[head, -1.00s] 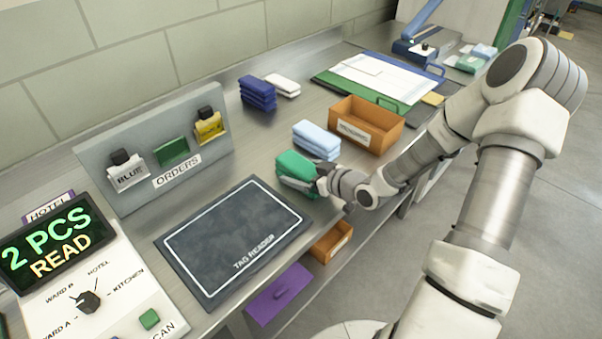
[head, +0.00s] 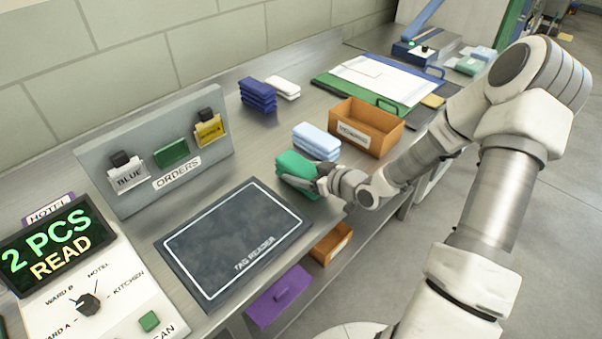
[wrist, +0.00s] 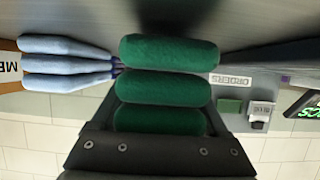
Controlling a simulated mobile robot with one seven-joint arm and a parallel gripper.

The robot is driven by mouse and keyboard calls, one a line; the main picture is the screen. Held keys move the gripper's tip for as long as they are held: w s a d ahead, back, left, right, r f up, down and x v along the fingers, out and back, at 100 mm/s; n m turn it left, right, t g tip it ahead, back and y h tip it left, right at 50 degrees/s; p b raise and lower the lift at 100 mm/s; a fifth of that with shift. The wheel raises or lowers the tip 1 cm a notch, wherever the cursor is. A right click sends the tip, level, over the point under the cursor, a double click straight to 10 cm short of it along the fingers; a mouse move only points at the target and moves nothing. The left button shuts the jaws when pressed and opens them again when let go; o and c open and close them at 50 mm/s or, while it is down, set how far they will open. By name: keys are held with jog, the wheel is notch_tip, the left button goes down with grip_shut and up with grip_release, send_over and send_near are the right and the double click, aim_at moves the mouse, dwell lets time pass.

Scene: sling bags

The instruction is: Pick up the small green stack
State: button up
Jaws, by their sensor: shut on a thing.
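The small green stack (head: 294,163) is a few folded green cloths on the steel table, just right of the tag reader pad. In the wrist view the green stack (wrist: 166,86) fills the middle, with its rolled edges facing the camera. My gripper (head: 312,181) is shut on the stack from its near right side. In the wrist view my gripper (wrist: 155,140) shows as a dark body across the bottom, against the cloths. The fingertips are mostly hidden. I cannot tell whether the stack is clear of the table.
A light blue stack (head: 316,140) stands close behind the green one; it also shows in the wrist view (wrist: 66,64). An orange box (head: 366,127) is to the right. The tag reader pad (head: 235,240) lies left. Dark blue (head: 257,94) and white (head: 284,88) stacks are farther back.

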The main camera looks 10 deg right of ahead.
aim_at(292, 157)
notch_tip(292, 157, up, 4)
jog(key=shift+d+p, duration=0.1)
jog(key=shift+p, duration=0.25)
jog(key=s+d+r+p, duration=0.1)
jog(key=d+r+p, duration=0.2)
jog(key=d+r, duration=0.3)
jog(key=d, duration=0.5)
jog(key=shift+s+d+r, duration=0.15)
jog(key=shift+s+d, duration=0.05)
jog(key=shift+s, duration=0.1)
